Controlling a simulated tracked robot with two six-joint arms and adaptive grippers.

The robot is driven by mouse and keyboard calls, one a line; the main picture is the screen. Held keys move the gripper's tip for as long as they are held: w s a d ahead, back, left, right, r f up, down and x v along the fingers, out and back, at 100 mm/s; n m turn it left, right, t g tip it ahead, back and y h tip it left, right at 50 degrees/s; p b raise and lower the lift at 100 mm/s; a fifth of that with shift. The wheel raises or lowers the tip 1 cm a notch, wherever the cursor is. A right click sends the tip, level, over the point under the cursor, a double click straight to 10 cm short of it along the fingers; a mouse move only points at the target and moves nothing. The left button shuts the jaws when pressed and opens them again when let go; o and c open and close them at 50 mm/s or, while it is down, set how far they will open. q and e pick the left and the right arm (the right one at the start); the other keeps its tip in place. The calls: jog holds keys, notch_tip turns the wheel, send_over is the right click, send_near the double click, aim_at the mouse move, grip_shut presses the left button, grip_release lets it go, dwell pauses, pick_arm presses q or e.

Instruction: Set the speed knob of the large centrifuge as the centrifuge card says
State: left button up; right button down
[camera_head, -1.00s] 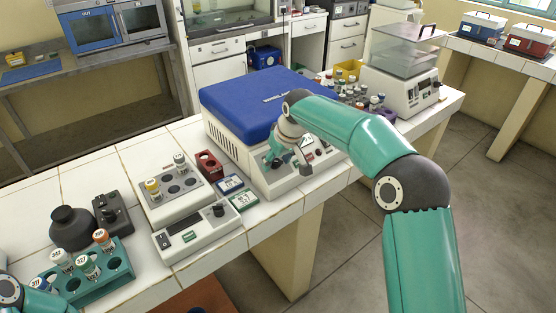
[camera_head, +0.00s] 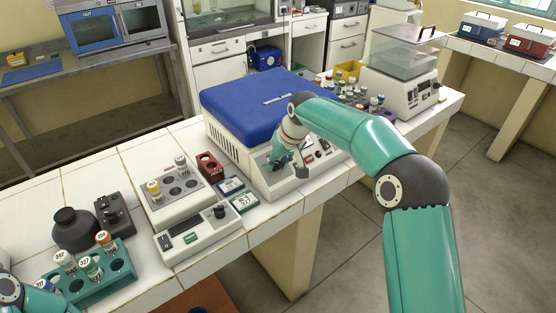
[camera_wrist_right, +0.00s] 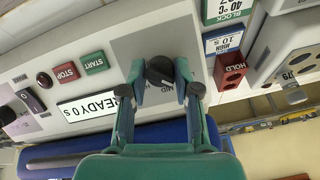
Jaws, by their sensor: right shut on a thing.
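The large centrifuge (camera_head: 240,112) has a blue lid and a white body with a sloped front panel. My right gripper (camera_head: 285,167) is at this panel; in the right wrist view its fingers (camera_wrist_right: 161,76) are shut on the dark speed knob (camera_wrist_right: 158,69). The knob's pointer and most of its printed scale are hidden. A small card with a blue edge (camera_wrist_right: 224,42) reads HIGH, 10 s; it also lies left of the centrifuge in the head view (camera_head: 231,185). The panel display (camera_wrist_right: 86,107) reads READY 0 s.
Red STOP (camera_wrist_right: 66,72) and green START (camera_wrist_right: 95,62) buttons are near the knob. A red HOLD rack (camera_head: 209,166) and a green-edged 40 °C BLOCK card (camera_head: 244,202) lie left of the centrifuge. A heating block (camera_head: 170,190) and tube rack (camera_head: 100,285) stand farther left.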

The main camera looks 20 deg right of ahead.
jog(key=shift+d+r+m+y+p, duration=0.15)
jog(key=shift+m+y+p, duration=0.35)
jog(key=shift+m, duration=0.7)
jog(key=shift+m+y+p, duration=0.35)
jog(key=shift+m+y, duration=0.05)
jog(key=shift+m, duration=0.8)
jog(key=shift+d+m+y, duration=0.1)
jog(key=shift+m+y, duration=0.3)
jog(key=shift+m, duration=0.8)
jog(key=m, duration=0.2)
jog(key=shift+f+m+t+y, duration=0.2)
jog(key=shift+m+t+y, duration=0.1)
jog(key=m+t+y+b, duration=0.1)
jog(key=m, duration=0.4)
jog(key=shift+s+d, duration=0.1)
jog(key=shift+d, duration=0.05)
jog(key=m+t, duration=0.1)
jog(key=m, duration=0.2)
jog(key=m+t+b, duration=0.1)
jog(key=m, duration=0.2)
jog(key=shift+b, duration=0.3)
jog(key=c, duration=0.9)
grip_release()
jog(key=shift+f+y, duration=0.1)
jog(key=shift+y, duration=0.2)
